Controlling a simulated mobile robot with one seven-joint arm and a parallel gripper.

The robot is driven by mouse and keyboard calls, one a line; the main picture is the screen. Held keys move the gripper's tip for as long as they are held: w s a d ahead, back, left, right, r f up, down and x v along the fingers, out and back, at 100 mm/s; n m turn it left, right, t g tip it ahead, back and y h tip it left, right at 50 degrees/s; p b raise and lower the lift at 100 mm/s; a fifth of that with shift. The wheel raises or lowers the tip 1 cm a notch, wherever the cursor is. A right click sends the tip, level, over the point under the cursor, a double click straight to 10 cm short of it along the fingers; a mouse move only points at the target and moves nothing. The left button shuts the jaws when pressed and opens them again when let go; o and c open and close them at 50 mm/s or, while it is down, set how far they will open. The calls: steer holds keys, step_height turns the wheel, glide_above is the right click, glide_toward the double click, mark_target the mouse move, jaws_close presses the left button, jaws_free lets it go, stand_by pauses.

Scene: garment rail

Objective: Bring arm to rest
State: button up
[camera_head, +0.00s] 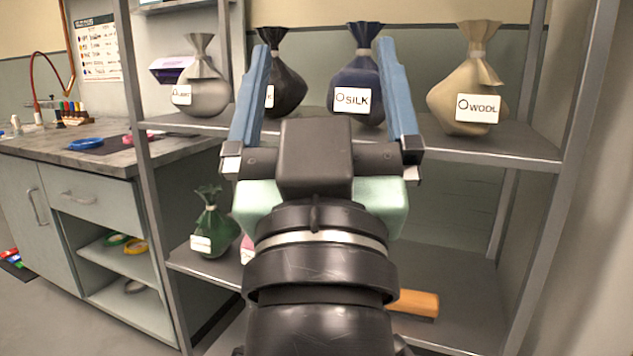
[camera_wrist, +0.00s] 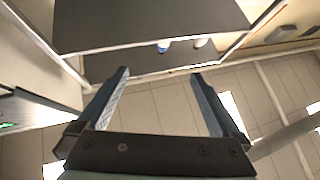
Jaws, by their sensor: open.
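My gripper (camera_head: 322,85) is open and empty, its two blue fingers spread wide and pointing up in the head view. It stands in front of the shelf rack, and my arm hides part of the lower shelves. In the wrist view my gripper (camera_wrist: 160,85) also shows open, with tiled floor and the edge of a dark surface beyond the fingers. Nothing is between the fingers.
Tied sacks stand on the rack's upper shelf (camera_head: 520,146): a grey one (camera_head: 205,78), a black one (camera_head: 285,75), a navy SILK one (camera_head: 358,75) and a tan one (camera_head: 465,80). A green sack (camera_head: 213,225) sits lower. A workbench (camera_head: 60,145) stands left.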

steer(key=s+r+t, duration=0.2)
steer(key=s+r, duration=0.3)
steer(key=s, duration=0.1)
step_height(320, 180, up, 37)
steer(key=p, duration=3.8)
steer(key=shift+w+a+m, duration=0.3)
steer(key=shift+w, duration=0.05)
